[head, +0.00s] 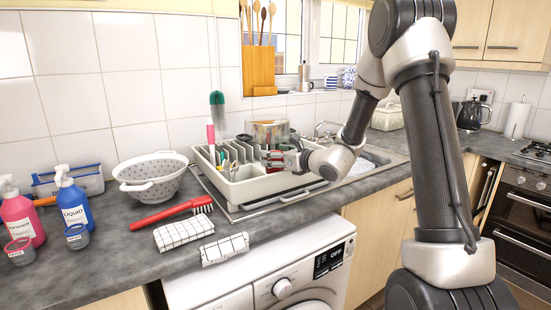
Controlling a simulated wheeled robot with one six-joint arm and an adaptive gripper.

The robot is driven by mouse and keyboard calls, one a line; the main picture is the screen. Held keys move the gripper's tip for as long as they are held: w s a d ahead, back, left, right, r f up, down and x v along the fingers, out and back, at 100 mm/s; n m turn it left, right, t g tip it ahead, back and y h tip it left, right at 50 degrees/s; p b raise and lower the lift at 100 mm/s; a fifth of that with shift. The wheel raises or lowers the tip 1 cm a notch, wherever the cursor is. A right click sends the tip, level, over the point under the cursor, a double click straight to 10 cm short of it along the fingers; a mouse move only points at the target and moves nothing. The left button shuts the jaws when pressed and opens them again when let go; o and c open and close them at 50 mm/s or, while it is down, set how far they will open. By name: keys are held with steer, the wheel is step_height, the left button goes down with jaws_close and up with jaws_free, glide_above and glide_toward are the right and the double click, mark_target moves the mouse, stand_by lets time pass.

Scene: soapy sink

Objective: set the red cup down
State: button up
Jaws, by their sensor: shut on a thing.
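My gripper (281,158) reaches in from the right, low over the white dish rack (262,190) on the counter beside the sink. It is shut on the red cup (275,153), of which only a small red patch shows at the fingertips. The rest of the cup is hidden by the gripper and the rack's contents. I cannot tell whether the cup touches the rack or hangs just above it.
The rack holds cutlery (228,160) and a glass container (268,133) stands behind. A white colander (153,178), red brush (172,213), checked cloths (184,232) and soap bottles (73,204) are left. The counter's front left (110,262) is clear.

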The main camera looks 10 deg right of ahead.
steer(key=shift+f, duration=0.25)
steer(key=shift+s+f, duration=0.1)
steer(key=shift+f, duration=0.45)
